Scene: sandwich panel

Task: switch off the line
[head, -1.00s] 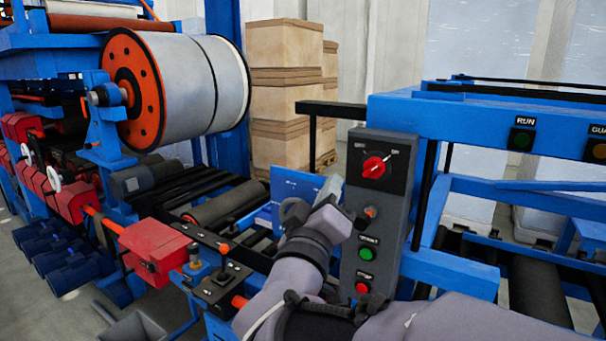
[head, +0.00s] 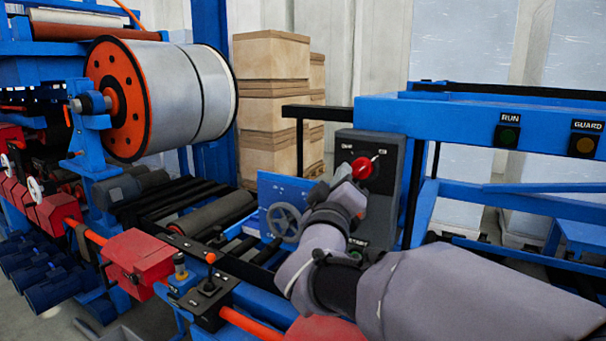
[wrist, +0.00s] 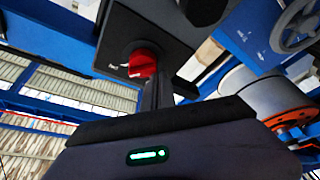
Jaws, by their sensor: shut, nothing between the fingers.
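The grey control box (head: 395,180) carries a red rotary knob (head: 361,168) on a black plate near its top. The knob's white mark points to the upper right in the head view. My gripper (head: 346,176) is shut and empty, just in front of and below the knob. In the wrist view the knob (wrist: 142,63) is just beyond the dark fingers (wrist: 158,88); I cannot tell whether they touch it.
A blue frame with a RUN lamp (head: 508,135) and a GUARD lamp (head: 584,144) stands right of the box. A blue plate with a grey handwheel (head: 284,221) is close left of my wrist. A large coil (head: 185,95) and stacked cartons (head: 270,85) are farther left.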

